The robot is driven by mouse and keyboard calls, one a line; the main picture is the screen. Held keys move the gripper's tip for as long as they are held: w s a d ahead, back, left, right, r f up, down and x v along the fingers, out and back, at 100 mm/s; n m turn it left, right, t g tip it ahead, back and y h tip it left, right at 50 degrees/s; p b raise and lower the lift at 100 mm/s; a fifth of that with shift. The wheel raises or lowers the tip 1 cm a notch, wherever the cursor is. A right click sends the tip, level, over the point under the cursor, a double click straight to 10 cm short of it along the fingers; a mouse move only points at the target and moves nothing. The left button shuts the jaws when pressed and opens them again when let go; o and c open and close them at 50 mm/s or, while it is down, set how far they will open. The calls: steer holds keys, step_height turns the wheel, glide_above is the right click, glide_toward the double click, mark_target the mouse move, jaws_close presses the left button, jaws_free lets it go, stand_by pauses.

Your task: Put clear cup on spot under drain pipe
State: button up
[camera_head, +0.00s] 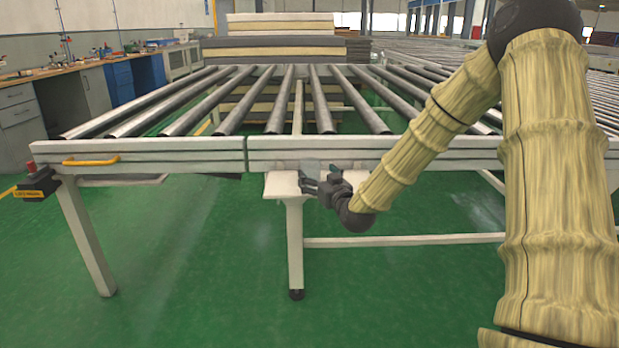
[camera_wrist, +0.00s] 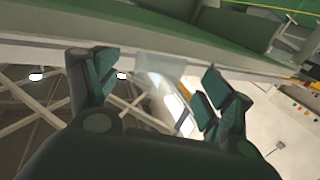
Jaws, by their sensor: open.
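My gripper (camera_head: 318,180) is at the front of the roller table, by a small white ledge (camera_head: 281,186) above the middle leg. A faint, see-through shape that looks like the clear cup (camera_head: 312,166) is at the fingertips, against the table's front rail. In the wrist view, the clear cup (camera_wrist: 158,70) shows as a pale translucent form beyond and between the spread fingers of my gripper (camera_wrist: 163,78). The fingers are open, with gaps on both sides of it. Its base is hard to make out. I cannot pick out a drain pipe or the spot under it.
The roller table (camera_head: 200,153) spans the view, with grey rollers on top. A yellow handle (camera_head: 91,160) is on its left front. A workbench (camera_head: 60,90) stands at the far left, and stacked mattresses (camera_head: 280,42) at the back. The green floor in front is clear.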

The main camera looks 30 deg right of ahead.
mark_target(314, 171)
steer(key=w, duration=0.1)
steer(key=w+b, duration=0.2)
steer(key=w, duration=0.1)
steer(key=shift+w+d+f, duration=0.1)
steer(key=shift+d, duration=0.2)
steer(key=shift+w+d, duration=0.1)
steer(key=shift+w, duration=0.45)
steer(key=shift+c, duration=0.5)
steer(key=c, duration=1.1)
steer(key=shift+r, duration=0.2)
steer(key=shift+s+r+p, duration=0.25)
steer(key=shift+r+p, duration=0.05)
steer(key=shift+r, duration=0.15)
step_height(314, 171, up, 7)
steer(key=p, duration=0.3)
steer(key=s+a+p, duration=0.1)
steer(key=s+a, duration=0.2)
steer(key=s, duration=0.2)
steer(key=s+a+p, duration=0.1)
steer(key=s+a, duration=0.3)
steer(key=s, duration=0.2)
steer(key=s+a+f+p, duration=0.1)
steer(key=s+a+p, duration=0.1)
steer(key=s, duration=0.3)
steer(key=shift+s+a, duration=0.25)
steer(key=shift+a, duration=0.55)
